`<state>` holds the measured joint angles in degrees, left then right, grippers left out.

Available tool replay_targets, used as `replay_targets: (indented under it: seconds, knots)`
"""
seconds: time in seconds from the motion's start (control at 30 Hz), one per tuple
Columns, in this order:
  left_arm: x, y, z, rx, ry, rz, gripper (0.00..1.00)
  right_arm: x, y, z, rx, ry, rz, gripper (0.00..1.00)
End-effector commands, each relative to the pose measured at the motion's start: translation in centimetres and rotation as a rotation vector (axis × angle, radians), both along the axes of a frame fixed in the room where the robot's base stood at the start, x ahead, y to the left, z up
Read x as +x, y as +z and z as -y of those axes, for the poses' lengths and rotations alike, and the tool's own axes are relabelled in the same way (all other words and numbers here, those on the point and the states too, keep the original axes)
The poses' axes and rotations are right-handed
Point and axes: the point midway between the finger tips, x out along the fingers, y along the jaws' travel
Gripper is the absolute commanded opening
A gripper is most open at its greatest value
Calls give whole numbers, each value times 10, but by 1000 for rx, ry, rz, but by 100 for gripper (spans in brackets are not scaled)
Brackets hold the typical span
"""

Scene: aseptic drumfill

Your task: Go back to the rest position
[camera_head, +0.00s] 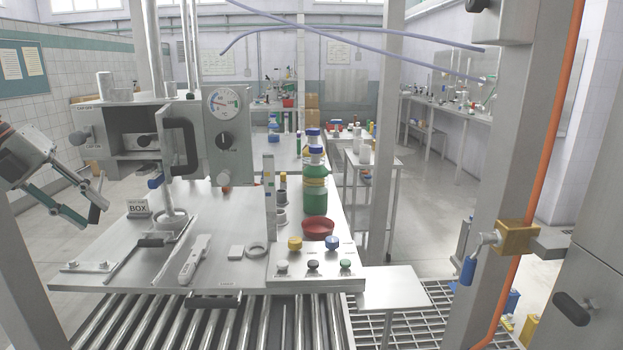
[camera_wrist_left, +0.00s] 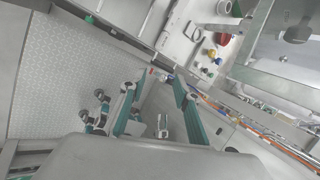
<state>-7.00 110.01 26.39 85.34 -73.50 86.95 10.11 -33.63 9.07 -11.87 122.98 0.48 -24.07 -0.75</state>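My left gripper (camera_head: 97,212) is at the left of the head view, left of the steel work table (camera_head: 75,283) and the filling machine (camera_head: 222,170). Its two teal-and-grey fingers point down to the right. They stand apart with nothing between them. The left wrist view also shows the left gripper (camera_wrist_left: 154,86), with its fingers spread over the grey floor and the table edge beyond. It touches nothing that I can see. My right gripper is not in either view.
A roller conveyor (camera_head: 150,318) runs along the front. Open floor (camera_head: 35,245) lies left of the table.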

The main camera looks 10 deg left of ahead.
Motion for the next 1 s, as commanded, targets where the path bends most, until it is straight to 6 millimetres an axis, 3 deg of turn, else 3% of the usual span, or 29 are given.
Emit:
replay_targets:
  seconds: [0.2,0.57,0.77,1.0]
  knots:
    - [-9,-92,4,-319,69,99,32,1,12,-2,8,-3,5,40]
    - [-39,-228,41,-777,419,214,32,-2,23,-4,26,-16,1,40]
    - [-71,-302,76,-969,715,204,32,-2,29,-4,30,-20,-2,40]
    - [-128,-385,144,-1123,1116,84,32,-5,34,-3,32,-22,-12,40]
